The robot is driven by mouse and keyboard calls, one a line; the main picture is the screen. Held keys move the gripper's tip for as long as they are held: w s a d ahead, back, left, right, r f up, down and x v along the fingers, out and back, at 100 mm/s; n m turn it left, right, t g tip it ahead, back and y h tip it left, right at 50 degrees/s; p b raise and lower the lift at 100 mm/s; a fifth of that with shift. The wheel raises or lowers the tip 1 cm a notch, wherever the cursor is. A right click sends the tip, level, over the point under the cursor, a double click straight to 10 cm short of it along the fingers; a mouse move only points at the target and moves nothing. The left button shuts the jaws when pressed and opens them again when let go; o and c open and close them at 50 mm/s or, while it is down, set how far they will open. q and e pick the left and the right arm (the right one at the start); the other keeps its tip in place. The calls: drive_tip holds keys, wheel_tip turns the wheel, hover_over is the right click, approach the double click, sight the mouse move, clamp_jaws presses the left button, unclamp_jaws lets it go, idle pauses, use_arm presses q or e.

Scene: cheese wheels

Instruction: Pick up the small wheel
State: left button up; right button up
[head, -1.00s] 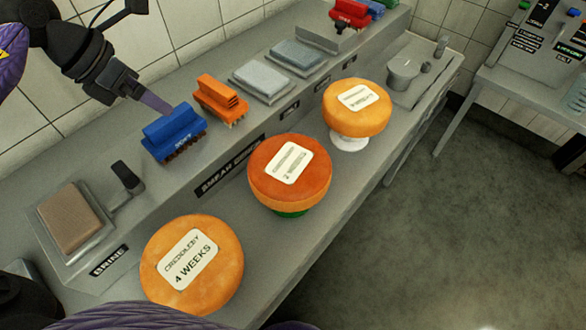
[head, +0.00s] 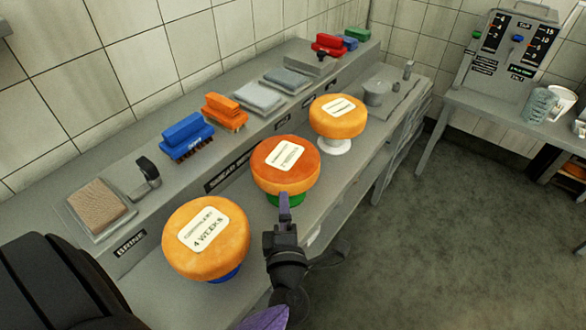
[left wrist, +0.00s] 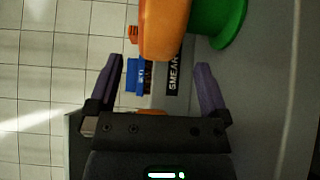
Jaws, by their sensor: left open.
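Three labelled cheese wheels stand in a row on the grey bench. The near-left orange wheel (head: 206,258) reads "4 WEEKS" and sits on a blue stand. The darker middle wheel (head: 262,172) sits on a green stand (head: 300,199). The far-right wheel (head: 337,127), on a white stand (head: 334,147), looks smallest but is farther away. My left gripper (head: 284,200) is at the near side of the middle wheel. In the left wrist view its jaws (left wrist: 160,63) are open and empty, with the middle wheel (left wrist: 162,28) just beyond the fingertips. My right gripper is not in view.
Behind the wheels a raised ledge holds a brown pad (head: 99,207), a blue brush (head: 187,137), an orange brush (head: 224,112) and grey pads (head: 259,97). A grey fixture (head: 377,92) stands beyond the far wheel. Open floor lies right of the bench.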

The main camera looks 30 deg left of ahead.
sight(289, 190)
use_arm(q)
drive_tip(key=x, duration=0.4)
drive_tip(key=d+b+x, duration=0.1)
drive_tip(key=x, duration=0.1)
drive_tip(key=shift+w+f, duration=0.2)
drive_tip(key=shift+w, duration=0.1)
drive_tip(key=shift+w+a, duration=0.15)
drive_tip(key=shift+w, duration=0.1)
drive_tip(key=shift+r, duration=0.15)
clamp_jaws()
